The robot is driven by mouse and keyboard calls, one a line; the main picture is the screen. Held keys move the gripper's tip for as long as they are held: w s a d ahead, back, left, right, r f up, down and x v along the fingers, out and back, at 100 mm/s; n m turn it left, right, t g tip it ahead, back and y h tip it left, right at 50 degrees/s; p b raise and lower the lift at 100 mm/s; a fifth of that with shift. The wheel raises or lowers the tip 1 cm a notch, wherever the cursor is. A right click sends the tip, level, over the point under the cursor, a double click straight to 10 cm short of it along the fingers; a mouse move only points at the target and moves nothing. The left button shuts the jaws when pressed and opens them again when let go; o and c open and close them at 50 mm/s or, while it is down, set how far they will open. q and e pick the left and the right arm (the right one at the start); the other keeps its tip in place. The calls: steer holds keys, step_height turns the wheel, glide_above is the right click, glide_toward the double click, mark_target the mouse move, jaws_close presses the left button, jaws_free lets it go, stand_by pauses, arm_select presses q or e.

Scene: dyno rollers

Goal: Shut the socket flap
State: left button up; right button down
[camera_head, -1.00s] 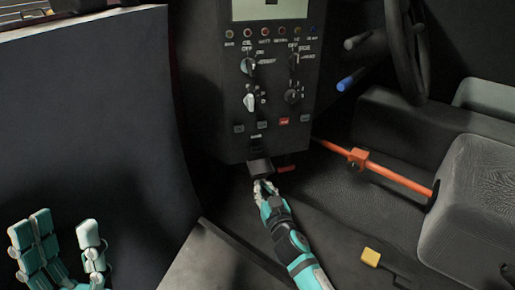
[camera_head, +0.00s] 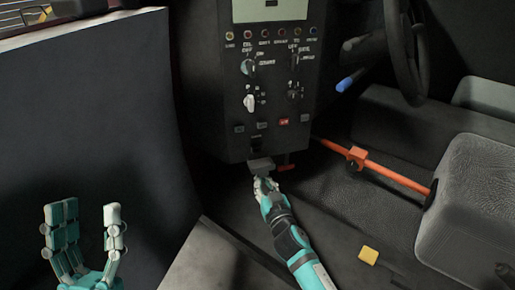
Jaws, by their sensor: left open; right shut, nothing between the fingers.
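The socket flap (camera_head: 261,164) is a small dark grey piece at the bottom edge of the black control panel (camera_head: 270,90). It sticks out a little towards me, and I cannot tell its exact angle. My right gripper (camera_head: 263,184) is shut and empty, with its fingertips right below the flap's front edge. I cannot tell whether they touch it. The socket behind the flap is hidden. My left gripper (camera_head: 88,225) is open and empty at the lower left, far from the panel.
An orange bar (camera_head: 375,166) runs from the panel to the grey seat (camera_head: 475,195) on the right. A red piece (camera_head: 286,167) sits just right of the flap. A yellow block (camera_head: 368,255) lies on the floor. A dark wall panel (camera_head: 90,120) fills the left.

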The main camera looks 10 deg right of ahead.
steer(key=shift+r+p, duration=0.85)
steer(key=shift+r, duration=0.1)
arm_select(q)
steer(key=w+f+g+y, duration=0.2)
steer(key=w+f+g, duration=0.3)
steer(key=f, duration=0.1)
steer(key=shift+w+d+f, duration=0.2)
steer(key=shift+w+d, duration=0.1)
steer(key=shift+w, duration=0.05)
arm_select(e)
steer(key=shift+r, duration=0.15)
stand_by(0.5)
